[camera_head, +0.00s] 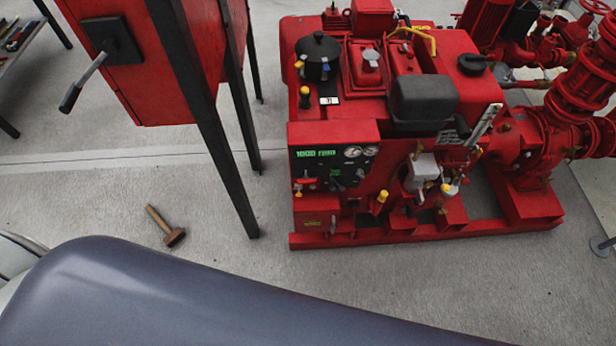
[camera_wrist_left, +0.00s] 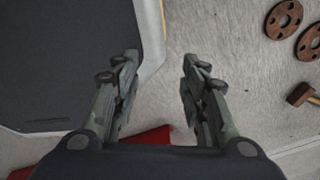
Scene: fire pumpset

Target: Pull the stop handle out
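The red fire pumpset (camera_head: 400,225) stands on the floor in the head view. Its dark control panel (camera_head: 335,168) faces the front, with a green display, gauges and small red and yellow controls. A small red control (camera_head: 306,181) sits at the panel's left side; I cannot tell for sure whether this is the stop handle. My left gripper (camera_wrist_left: 158,72) shows in the left wrist view, fingers apart and nothing between them, above bare grey floor. It is not seen in the head view. The right gripper is in neither view.
A red cabinet (camera_head: 165,75) on black legs, with a side lever (camera_head: 84,80), stands left of the pumpset. A hammer (camera_head: 165,226) lies on the floor; it also shows in the left wrist view (camera_wrist_left: 302,94), near rusty flanges (camera_wrist_left: 284,19).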

